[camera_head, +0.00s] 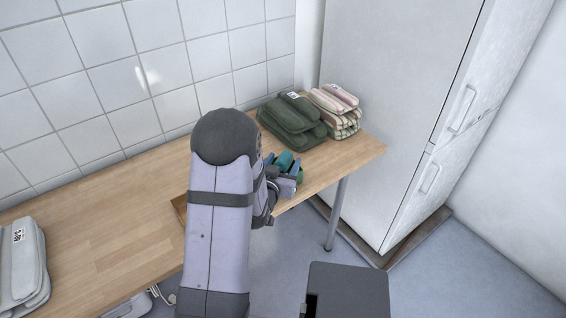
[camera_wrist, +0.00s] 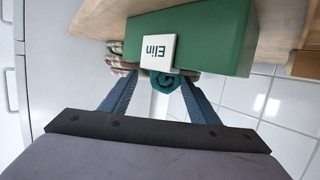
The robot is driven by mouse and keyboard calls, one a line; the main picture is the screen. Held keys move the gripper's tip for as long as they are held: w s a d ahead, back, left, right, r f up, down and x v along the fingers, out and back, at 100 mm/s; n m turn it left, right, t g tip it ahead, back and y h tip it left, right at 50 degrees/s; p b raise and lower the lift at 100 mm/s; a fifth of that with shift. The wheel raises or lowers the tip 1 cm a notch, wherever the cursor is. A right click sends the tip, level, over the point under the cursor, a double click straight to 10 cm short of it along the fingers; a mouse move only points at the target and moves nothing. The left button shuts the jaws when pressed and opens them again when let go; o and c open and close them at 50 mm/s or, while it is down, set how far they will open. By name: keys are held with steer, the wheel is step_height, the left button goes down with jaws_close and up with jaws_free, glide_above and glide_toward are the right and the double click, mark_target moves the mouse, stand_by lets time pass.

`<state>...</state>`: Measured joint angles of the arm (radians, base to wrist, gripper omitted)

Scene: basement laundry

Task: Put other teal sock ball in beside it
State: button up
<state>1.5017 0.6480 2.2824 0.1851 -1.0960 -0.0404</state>
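A rolled teal sock ball (camera_wrist: 166,83) shows its spiral end in the wrist view, between my fingertips. My gripper (camera_wrist: 158,77) has its blue fingers apart. The right finger overlaps the sock's edge, while a gap shows at the left finger; firm contact is not clear. A green box (camera_wrist: 215,35) with a white "Elin" label (camera_wrist: 159,50) lies just beyond the fingertips; its inside is hidden. In the head view my gripper (camera_head: 283,178) is at the table's front edge, with a teal patch (camera_head: 284,160) beside it. My arm hides much there. No second sock ball is distinguishable.
Folded dark green towels (camera_head: 291,122) and a striped and checked cloth stack (camera_head: 338,115) stand behind on the wooden table (camera_head: 100,225). A grey folded stack (camera_head: 22,262) is at the left. A tall white fridge (camera_head: 400,90) stands at the right. The table's left middle is clear.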

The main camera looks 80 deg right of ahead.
steer(key=shift+r, duration=0.1)
steer(key=shift+r, duration=0.2)
steer(key=p+v, duration=0.2)
steer(key=v, duration=0.5)
steer(key=shift+a+r, duration=0.2)
steer(key=shift+a+p, duration=0.1)
steer(key=shift+p, duration=0.5)
steer(key=shift+p+v, duration=2.15)
steer(key=shift+p, duration=1.5)
